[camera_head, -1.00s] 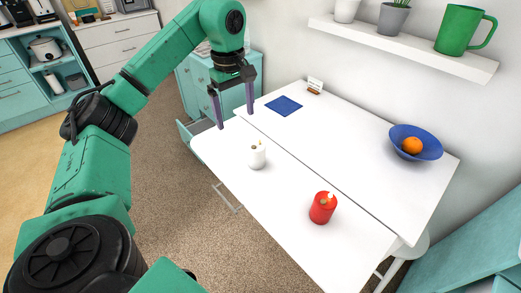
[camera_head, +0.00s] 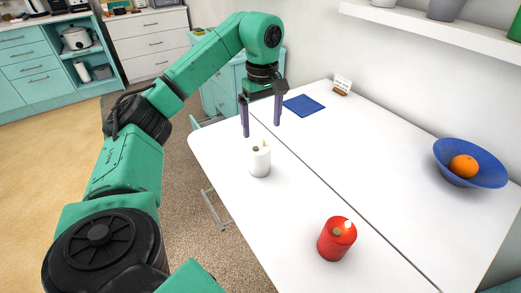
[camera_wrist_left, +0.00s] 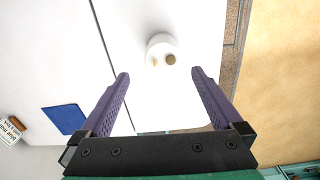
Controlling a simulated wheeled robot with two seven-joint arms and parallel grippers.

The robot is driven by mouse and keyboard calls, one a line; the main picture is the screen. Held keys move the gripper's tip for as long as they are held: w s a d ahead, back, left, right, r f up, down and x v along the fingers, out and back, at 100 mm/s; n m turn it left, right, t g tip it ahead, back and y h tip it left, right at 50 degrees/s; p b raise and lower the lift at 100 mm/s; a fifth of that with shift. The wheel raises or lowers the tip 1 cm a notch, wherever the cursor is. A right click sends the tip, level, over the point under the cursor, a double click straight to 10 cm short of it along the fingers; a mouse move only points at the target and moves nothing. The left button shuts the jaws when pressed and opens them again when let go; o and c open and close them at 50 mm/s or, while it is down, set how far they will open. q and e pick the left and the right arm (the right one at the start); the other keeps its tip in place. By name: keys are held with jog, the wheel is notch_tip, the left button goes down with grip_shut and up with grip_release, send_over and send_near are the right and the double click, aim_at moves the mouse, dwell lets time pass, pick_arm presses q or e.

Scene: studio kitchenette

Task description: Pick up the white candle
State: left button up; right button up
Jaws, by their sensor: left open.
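The white candle (camera_head: 260,160) stands upright on the white table, near its left edge in the head view. In the left wrist view the white candle (camera_wrist_left: 161,50) is seen from above, ahead of the fingertips and roughly between their lines. My left gripper (camera_head: 261,131) is open and empty, pointing down above and just behind the candle. Its two purple fingers (camera_wrist_left: 159,73) are spread wide in the wrist view and appear apart from the candle. My right gripper is in neither view.
A red candle (camera_head: 337,239) stands nearer on the white table (camera_head: 300,205). A blue bowl (camera_head: 485,178) holds an orange (camera_head: 463,166) at the right. A blue square (camera_head: 303,105) and a small sign (camera_head: 342,85) lie at the back. The table between the candles is clear.

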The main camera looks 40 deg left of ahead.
aim_at(260, 148)
pick_arm(q)
jog(key=f, duration=0.8)
jog(key=f+b, duration=0.1)
jog(key=f, duration=0.3)
jog(key=shift+s+a+f, duration=0.1)
jog(key=shift+s+a, duration=0.1)
jog(key=shift+a, duration=0.05)
jog(key=c, duration=1.4)
